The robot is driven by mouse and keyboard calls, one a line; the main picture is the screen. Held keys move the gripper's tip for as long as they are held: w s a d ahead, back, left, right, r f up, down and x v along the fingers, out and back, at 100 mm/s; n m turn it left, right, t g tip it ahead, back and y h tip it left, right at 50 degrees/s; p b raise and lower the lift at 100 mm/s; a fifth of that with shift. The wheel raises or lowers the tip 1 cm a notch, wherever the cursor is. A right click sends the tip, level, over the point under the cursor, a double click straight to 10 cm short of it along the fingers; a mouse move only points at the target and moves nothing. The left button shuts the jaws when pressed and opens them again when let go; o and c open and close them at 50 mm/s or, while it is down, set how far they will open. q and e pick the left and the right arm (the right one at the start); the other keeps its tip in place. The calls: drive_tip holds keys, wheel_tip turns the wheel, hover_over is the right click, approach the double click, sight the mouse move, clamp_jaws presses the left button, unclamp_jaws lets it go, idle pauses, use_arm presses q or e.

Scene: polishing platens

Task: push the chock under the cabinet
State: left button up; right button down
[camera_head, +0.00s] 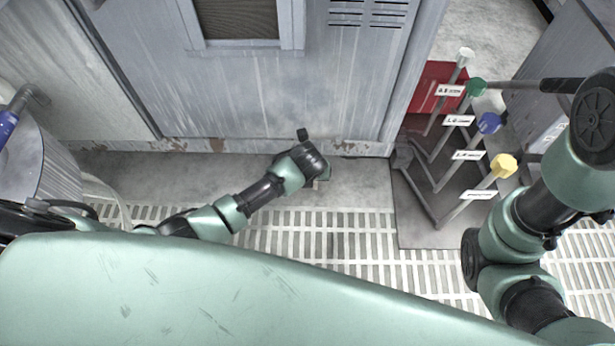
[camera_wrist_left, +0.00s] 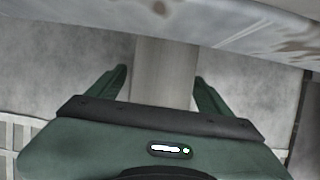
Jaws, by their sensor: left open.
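The chock (camera_wrist_left: 164,75) shows in the left wrist view as a pale grey block with a plain, slightly worn face. It lies between the two dark green fingers of my left gripper (camera_wrist_left: 160,82), with a gap visible near the fingertips. The fingers are open. The far end of the chock reaches the cabinet's lower edge (camera_wrist_left: 235,25), and whether it goes beneath is hidden. In the head view the grey cabinet (camera_head: 270,105) stands upright, and my left gripper (camera_head: 318,180) is low at its base, mostly hidden by my wrist. My right gripper is out of view.
Right of the cabinet, several labelled levers with coloured knobs rise from a dark floor plate (camera_head: 425,225); one has a yellow knob (camera_head: 503,165). A red panel (camera_head: 432,88) stands behind them. Slotted floor grating (camera_head: 330,245) runs in front. A grey drum (camera_head: 45,175) is at left.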

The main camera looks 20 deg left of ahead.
use_arm(q)
drive_tip(key=shift+w+f, duration=0.1)
drive_tip(key=shift+f, duration=0.15)
drive_tip(key=c, duration=1.7)
drive_tip(key=shift+c, duration=0.2)
drive_tip(key=shift+r, duration=0.1)
